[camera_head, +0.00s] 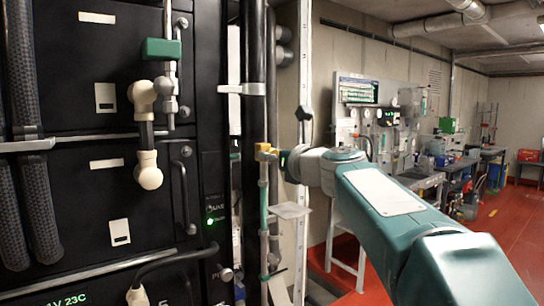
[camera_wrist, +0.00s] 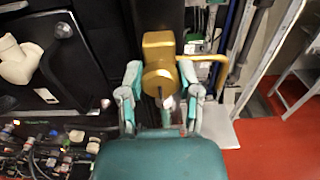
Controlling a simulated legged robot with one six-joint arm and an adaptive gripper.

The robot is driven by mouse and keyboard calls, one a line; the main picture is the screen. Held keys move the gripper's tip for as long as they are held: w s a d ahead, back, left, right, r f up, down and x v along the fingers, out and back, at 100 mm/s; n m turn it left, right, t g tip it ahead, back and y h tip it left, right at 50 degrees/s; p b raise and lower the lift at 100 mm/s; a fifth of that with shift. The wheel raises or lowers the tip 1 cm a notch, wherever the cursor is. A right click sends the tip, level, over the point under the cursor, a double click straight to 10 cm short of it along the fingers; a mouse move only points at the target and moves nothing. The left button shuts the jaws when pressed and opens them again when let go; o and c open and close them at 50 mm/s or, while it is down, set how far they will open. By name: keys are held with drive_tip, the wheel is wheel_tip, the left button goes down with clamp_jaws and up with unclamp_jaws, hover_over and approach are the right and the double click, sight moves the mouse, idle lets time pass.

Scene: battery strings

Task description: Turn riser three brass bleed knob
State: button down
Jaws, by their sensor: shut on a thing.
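The brass bleed knob (camera_wrist: 158,50) sits at the top centre of the wrist view, with a thin brass lever or pipe running off to the right. In the head view, brass fittings (camera_head: 264,150) show on the narrow vertical riser pipe beside the black cabinet. My gripper (camera_wrist: 160,72) has one teal-and-grey finger on each side of the brass body and is shut on it. In the head view, my gripper (camera_head: 285,160) reaches in from the right, and its fingertips are too small to make out there. I cannot read a riser number.
The black battery cabinet (camera_head: 100,185) with white elbow fittings (camera_head: 148,170) and handles stands on the left. A pale upright post (camera_head: 303,95) stands just behind my wrist. Red floor (camera_head: 500,235) lies open at right.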

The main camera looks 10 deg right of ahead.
drive_tip(key=shift+w+f+m, duration=0.1)
drive_tip(key=shift+f+m, duration=0.15)
drive_tip(key=shift+m, duration=0.65)
drive_tip(key=shift+r, duration=0.15)
drive_tip(key=shift+c, duration=1.5)
unclamp_jaws()
drive_tip(key=v, duration=1.2)
